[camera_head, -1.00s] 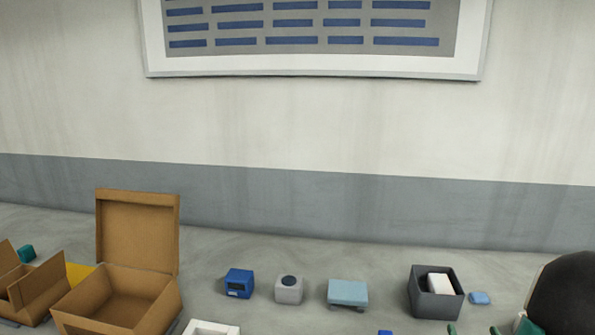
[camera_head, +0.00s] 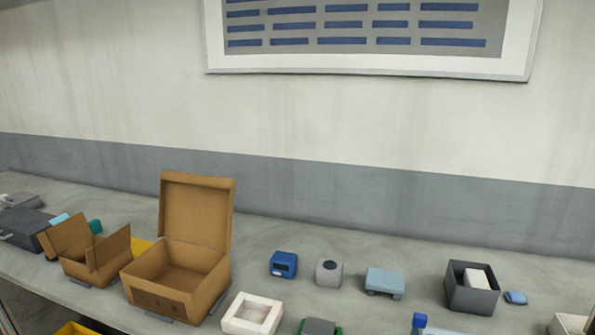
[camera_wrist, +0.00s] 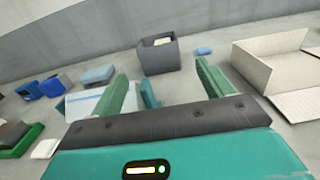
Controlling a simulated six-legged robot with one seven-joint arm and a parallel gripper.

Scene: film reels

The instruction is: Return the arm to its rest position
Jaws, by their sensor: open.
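My gripper (camera_wrist: 161,72) shows in the wrist view with its two green fingers spread wide apart. Nothing is held between them. The fingers point over the tabletop, towards a dark grey open bin (camera_wrist: 159,58) farther back. My arm and gripper are not visible in the head view.
The head view shows a large open cardboard box (camera_head: 165,299), a smaller cardboard box (camera_head: 92,266), a white tray (camera_head: 238,325), a blue box (camera_head: 283,264), a grey box (camera_head: 329,272) and the bin (camera_head: 458,295) holding a white block. A wall stands behind.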

